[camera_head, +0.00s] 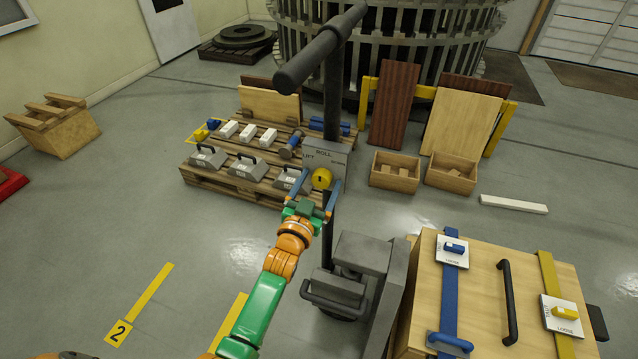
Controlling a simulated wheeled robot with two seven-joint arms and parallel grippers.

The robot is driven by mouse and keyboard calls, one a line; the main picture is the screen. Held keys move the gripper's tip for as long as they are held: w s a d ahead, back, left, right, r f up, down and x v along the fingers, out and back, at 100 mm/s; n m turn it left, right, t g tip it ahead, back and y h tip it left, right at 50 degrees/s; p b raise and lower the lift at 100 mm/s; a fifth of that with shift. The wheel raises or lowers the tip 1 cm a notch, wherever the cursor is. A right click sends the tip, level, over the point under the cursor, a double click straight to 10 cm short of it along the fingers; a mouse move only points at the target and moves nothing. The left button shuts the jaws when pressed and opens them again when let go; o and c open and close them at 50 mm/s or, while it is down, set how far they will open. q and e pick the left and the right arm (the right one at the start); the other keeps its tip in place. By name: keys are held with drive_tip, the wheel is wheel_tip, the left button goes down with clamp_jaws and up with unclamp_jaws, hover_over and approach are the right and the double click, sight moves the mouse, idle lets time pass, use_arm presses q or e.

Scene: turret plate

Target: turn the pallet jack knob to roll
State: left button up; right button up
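The pallet jack knob (321,178) is a round yellow disc on a grey plate (328,153) marked LIFT, ROLL and a third, hard-to-read word at the right. The plate sits on the jack's dark upright post. The pointing direction of the knob is too small to tell. My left gripper (319,190) is open just below and in front of the knob, its blue fingers spread to either side of it. I cannot tell whether they touch it. My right gripper is out of view.
The jack's black handle bar (320,48) reaches above the plate. A wooden crate (480,300) with blue and yellow straps stands at the lower right. A pallet (240,185) with several weights lies behind the knob.

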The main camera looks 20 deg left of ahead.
use_arm(q)
drive_tip(key=s, duration=0.7)
drive_tip(key=shift+p, duration=0.35)
drive_tip(key=shift+a, duration=0.1)
